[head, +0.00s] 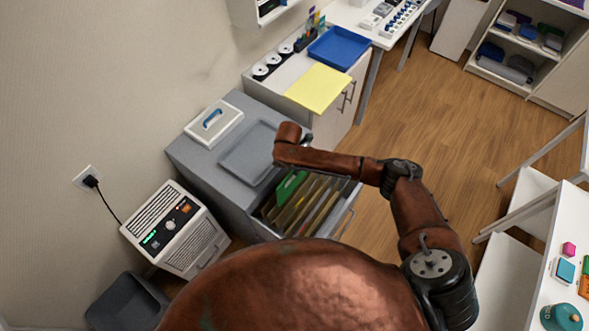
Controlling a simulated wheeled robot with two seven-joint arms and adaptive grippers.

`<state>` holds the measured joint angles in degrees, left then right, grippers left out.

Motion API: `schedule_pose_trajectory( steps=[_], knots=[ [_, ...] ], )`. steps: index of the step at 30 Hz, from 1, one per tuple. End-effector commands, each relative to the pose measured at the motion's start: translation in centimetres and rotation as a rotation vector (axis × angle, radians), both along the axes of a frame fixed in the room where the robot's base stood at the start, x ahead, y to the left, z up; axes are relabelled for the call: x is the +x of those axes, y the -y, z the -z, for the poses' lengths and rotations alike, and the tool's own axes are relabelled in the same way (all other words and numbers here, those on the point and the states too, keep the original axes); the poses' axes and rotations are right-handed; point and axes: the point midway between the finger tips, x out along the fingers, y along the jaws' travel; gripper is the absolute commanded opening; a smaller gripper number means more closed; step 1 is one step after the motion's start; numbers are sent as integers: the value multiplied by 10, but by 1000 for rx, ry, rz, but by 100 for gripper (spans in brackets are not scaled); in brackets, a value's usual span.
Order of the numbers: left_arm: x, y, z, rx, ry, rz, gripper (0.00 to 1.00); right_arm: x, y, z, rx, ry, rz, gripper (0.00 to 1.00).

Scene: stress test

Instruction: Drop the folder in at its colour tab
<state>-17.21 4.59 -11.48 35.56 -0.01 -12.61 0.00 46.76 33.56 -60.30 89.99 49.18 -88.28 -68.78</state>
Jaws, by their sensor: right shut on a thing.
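A green folder (291,187) stands at the left end of the open file drawer, its upper part showing just below my right forearm. Small colour tabs are too small to read here. My right gripper (297,167) is over the drawer's back left part, mostly hidden by my own wrist and forearm. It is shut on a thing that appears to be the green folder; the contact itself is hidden. My left gripper is not in view.
A grey tray (248,153) and a white box with a blue handle (213,123) sit on the cabinet top. A yellow sheet (318,88) and a blue tray (339,47) lie on the counter behind. A white heater-like unit (175,228) stands left.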

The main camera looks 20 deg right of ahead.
Motion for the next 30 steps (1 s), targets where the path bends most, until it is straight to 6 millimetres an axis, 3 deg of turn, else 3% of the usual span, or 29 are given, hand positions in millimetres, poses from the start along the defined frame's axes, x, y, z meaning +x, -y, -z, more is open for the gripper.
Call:
schedule_pose_trajectory(
  steps=[30],
  knots=[
    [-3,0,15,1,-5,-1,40,0,0,35,1,-1,0,0]
  ],
)
